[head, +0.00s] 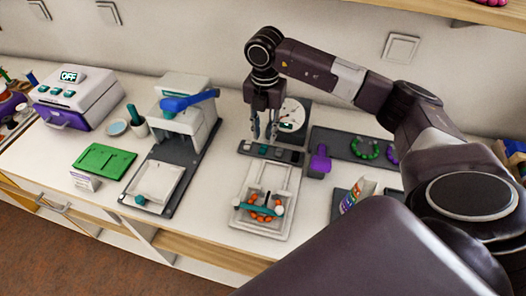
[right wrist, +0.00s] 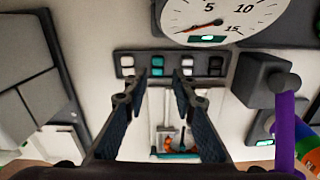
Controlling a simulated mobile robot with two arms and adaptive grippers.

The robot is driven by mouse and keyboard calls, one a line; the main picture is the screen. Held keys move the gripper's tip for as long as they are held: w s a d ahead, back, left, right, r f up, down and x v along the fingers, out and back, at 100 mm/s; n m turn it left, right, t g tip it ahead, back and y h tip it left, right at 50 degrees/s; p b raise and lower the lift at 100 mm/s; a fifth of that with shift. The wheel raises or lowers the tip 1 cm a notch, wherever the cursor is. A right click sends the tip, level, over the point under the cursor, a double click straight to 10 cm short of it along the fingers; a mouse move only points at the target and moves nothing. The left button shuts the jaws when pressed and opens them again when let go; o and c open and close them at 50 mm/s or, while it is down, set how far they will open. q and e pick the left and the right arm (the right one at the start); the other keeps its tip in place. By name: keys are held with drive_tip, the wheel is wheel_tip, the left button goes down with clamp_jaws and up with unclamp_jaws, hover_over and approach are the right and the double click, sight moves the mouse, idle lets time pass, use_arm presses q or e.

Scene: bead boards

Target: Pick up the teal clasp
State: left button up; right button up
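A dark strip (head: 251,154) holds small clasps in a row behind the white bead tray. A teal clasp (head: 263,149) sits in it beside pale ones. My right gripper (head: 263,137) points down just above the strip. It is open in the right wrist view (right wrist: 160,86), with nothing between its fingers. Contact with the clasp cannot be told. My left gripper is not in view.
A white tray (head: 241,219) with orange beads and a teal bar lies in front of the strip. A round dial (right wrist: 210,14) stands behind it. A dark block with a purple handle (head: 320,160) is close on the right. A press with a blue lever (head: 190,102) stands left.

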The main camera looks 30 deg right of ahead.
sight(263, 148)
wheel_tip(263, 148, down, 6)
drive_tip(key=b, duration=0.4)
drive_tip(key=shift+w+a+r, duration=0.1)
drive_tip(key=shift+w+r, duration=0.05)
drive_tip(key=shift+r, duration=0.1)
drive_tip(key=c, duration=0.6)
